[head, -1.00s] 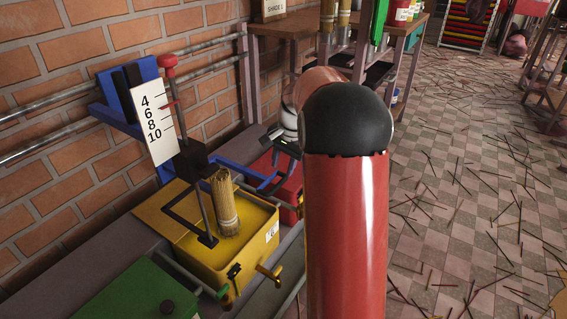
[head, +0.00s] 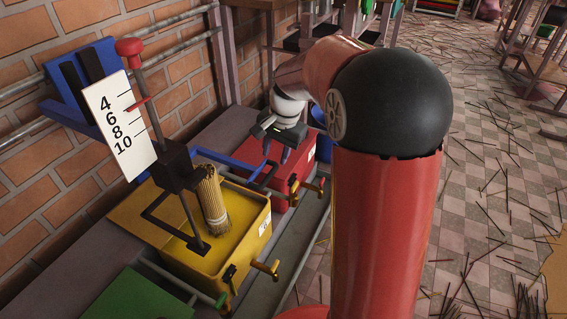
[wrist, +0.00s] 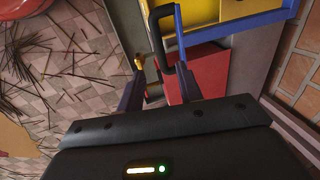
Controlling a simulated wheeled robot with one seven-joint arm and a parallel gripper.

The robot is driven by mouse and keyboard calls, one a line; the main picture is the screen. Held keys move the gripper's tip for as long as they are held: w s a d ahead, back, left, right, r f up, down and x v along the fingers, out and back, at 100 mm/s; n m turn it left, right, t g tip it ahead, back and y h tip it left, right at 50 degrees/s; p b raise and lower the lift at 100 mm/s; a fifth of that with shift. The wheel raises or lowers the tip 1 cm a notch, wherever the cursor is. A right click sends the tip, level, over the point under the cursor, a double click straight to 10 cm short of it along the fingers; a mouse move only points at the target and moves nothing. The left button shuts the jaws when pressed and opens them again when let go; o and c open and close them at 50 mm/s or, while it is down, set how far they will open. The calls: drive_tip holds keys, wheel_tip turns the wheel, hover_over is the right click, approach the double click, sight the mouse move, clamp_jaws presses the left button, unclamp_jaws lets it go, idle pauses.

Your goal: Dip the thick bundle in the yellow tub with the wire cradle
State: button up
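The yellow tub (head: 245,262) stands on the bench in the head view. The thick bundle (head: 212,203) of sticks is upright and slightly tilted at the tub, with its lower end inside the rim. The black wire cradle (head: 157,222) reaches over the tub beside the bundle; I cannot tell whether it holds the bundle. A blue bar (head: 240,167) runs from behind the bundle toward my gripper (head: 278,150). In the wrist view my gripper (wrist: 160,88) has its fingers apart, with a dark looped handle (wrist: 154,32) just ahead of them. The bundle is not seen there.
A red tub (head: 300,165) stands beyond the yellow one, below my gripper. A green lid (head: 135,300) is at the near end. A scale board (head: 124,125) and red-knobbed rod (head: 129,47) rise by the brick wall. Sticks litter the floor at right.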

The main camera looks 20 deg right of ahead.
sight(271, 173)
drive_tip(key=f, duration=0.2)
drive_tip(key=f+b, duration=0.1)
drive_tip(key=f, duration=0.1)
drive_tip(key=w+a+f, duration=0.1)
drive_tip(key=f, duration=0.1)
drive_tip(key=shift+a+f, duration=0.1)
drive_tip(key=shift+f, duration=0.3)
clamp_jaws()
drive_tip(key=shift+r, duration=0.1)
